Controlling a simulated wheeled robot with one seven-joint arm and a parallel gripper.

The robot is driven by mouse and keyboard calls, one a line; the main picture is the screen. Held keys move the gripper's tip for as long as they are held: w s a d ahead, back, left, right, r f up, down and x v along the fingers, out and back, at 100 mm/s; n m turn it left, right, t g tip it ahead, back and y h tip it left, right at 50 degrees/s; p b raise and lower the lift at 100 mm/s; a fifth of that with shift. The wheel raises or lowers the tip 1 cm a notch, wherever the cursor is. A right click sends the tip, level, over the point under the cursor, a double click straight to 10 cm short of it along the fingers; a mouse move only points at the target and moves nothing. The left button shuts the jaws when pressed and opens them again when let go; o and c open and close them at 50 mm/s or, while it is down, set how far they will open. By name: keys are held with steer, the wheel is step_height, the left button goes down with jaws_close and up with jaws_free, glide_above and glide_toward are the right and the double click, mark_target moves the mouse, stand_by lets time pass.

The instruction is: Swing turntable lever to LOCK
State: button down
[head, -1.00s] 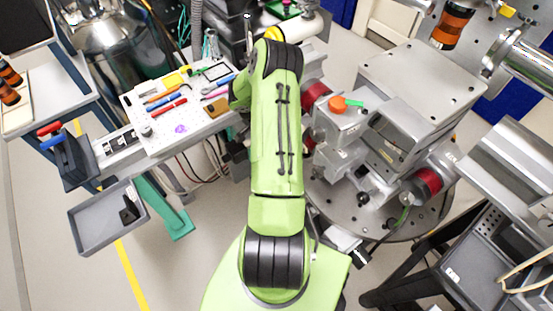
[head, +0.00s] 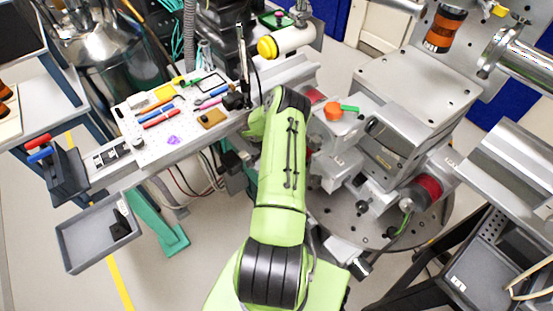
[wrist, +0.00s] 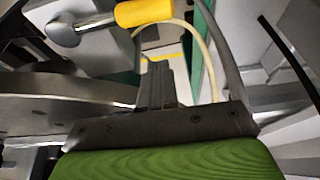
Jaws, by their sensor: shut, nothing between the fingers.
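In the wrist view, a lever with a yellow grip (wrist: 145,11) on a metal shaft extends from a grey block at the upper left. My gripper (wrist: 157,68) points up the picture below the grip, its fingers together and empty. A gap shows between the fingertips and the grip. A grey rounded plate edge (wrist: 60,86), perhaps the turntable's, lies left of the fingers. In the head view, the round turntable (head: 345,214) lies right of my green arm, under grey stage blocks. My gripper is hidden there, and I cannot make out the lever or its LOCK mark.
An orange knob (head: 333,111) with a green tag sits on the stage. A tool board (head: 185,133) stands left of my arm, with a grey tray (head: 80,238) lower left. In the wrist view, a pale cable (wrist: 207,62) curves right of the fingers.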

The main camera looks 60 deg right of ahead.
steer(key=a, duration=0.1)
steer(key=w+a, duration=0.1)
steer(key=a, duration=0.1)
steer(key=shift+w+a+f, duration=0.2)
steer(key=shift+w+a, duration=0.1)
steer(key=shift+w, duration=0.1)
steer(key=shift+w+a, duration=0.1)
